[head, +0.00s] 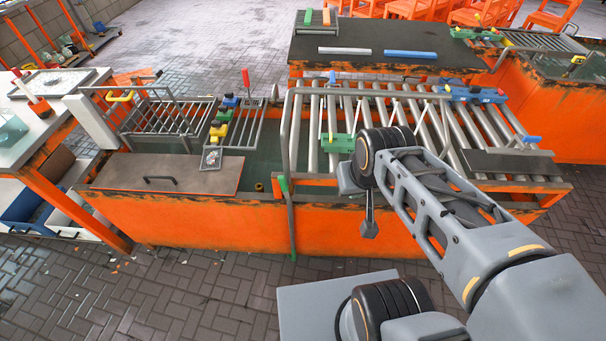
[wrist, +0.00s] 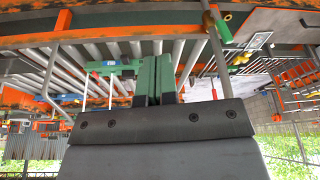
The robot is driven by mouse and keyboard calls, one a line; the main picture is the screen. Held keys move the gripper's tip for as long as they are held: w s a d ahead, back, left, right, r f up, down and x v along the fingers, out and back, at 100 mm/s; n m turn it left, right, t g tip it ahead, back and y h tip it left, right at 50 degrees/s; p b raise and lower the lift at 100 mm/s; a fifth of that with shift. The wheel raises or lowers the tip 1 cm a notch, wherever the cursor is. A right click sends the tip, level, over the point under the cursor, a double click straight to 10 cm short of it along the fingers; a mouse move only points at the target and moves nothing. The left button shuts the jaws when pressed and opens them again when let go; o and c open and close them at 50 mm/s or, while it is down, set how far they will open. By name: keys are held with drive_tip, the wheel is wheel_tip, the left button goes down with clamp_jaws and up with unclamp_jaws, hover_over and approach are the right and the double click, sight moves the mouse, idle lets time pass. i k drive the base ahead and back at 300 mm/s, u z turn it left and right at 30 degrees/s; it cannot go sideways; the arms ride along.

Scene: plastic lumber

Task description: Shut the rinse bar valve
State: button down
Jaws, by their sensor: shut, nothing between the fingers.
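A grey pipe frame (head: 291,215), seemingly the rinse bar, rises at the front left corner of the roller bed and bends over it. A short green handle (head: 283,184) sits on this pipe near the bench's front edge; it looks like the valve lever. The green handle (wrist: 222,29) also shows in the wrist view, upper right, beside a small brass-coloured piece. I cannot tell whether the valve is open or shut. My gripper (wrist: 157,62) is shut and empty, its green fingers apart from the handle, to its left in the wrist view. In the head view my arm hides the fingers.
The orange bench carries rollers (head: 315,125), a green clamp block (head: 337,143), and a wire rack (head: 160,118) at left. A brown lid (head: 170,175) lies at its front left.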

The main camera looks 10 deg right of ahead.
sight(282, 179)
drive_tip(key=u, duration=0.5)
drive_tip(key=k, duration=1.2)
drive_tip(key=u, duration=0.8)
drive_tip(key=i, duration=0.9)
drive_tip(key=u, duration=0.25)
